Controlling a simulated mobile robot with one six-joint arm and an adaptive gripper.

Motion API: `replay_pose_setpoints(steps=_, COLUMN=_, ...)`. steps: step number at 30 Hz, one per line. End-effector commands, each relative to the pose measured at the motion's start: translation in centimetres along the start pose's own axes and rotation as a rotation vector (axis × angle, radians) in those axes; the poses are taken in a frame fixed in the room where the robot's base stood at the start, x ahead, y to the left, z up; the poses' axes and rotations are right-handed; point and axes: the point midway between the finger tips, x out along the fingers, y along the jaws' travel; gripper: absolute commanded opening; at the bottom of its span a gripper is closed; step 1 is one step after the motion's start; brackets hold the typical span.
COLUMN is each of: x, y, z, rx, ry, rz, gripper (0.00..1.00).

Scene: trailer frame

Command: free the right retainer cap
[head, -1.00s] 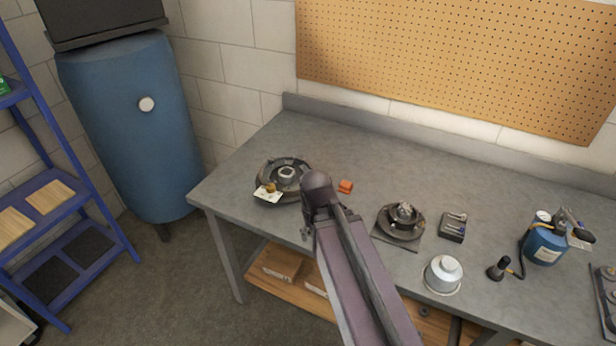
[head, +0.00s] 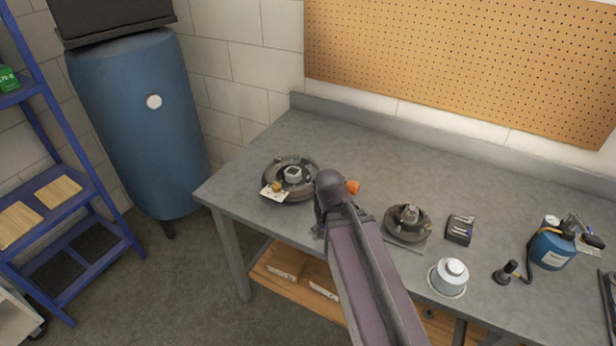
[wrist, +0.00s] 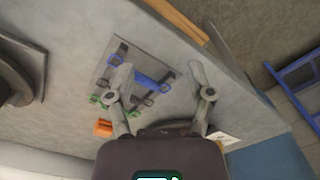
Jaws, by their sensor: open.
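In the wrist view my gripper (wrist: 158,68) is open, with its two fingers spread over a flat grey plate (wrist: 118,52) on the bench. The plate carries dark brackets, a blue bar (wrist: 154,82) and small green parts (wrist: 104,100). The left finger overlaps the blue bar in the picture; I cannot tell whether they touch. Nothing shows between the fingers as held. No retainer cap can be told apart clearly. In the head view my arm hides this plate and the fingers.
An orange piece (head: 352,187) lies beside my arm. A dark drum (head: 268,178) with a pale card (head: 274,190) lies left, a hub (head: 408,226) right. The bench's back middle (head: 400,160) is clear.

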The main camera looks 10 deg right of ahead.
Motion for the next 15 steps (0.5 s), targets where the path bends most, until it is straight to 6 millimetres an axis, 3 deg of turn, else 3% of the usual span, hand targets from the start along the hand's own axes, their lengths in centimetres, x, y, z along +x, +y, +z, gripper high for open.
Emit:
replay_pose_setpoints(steps=8, x=-2.9, y=0.0, z=-4.6, rx=0.081, ry=0.0, rz=0.0, gripper=0.68)
replay_pose_setpoints(steps=15, x=-7.2, y=-0.1, z=-11.9, rx=0.233, ry=0.0, rz=0.0, gripper=0.68)
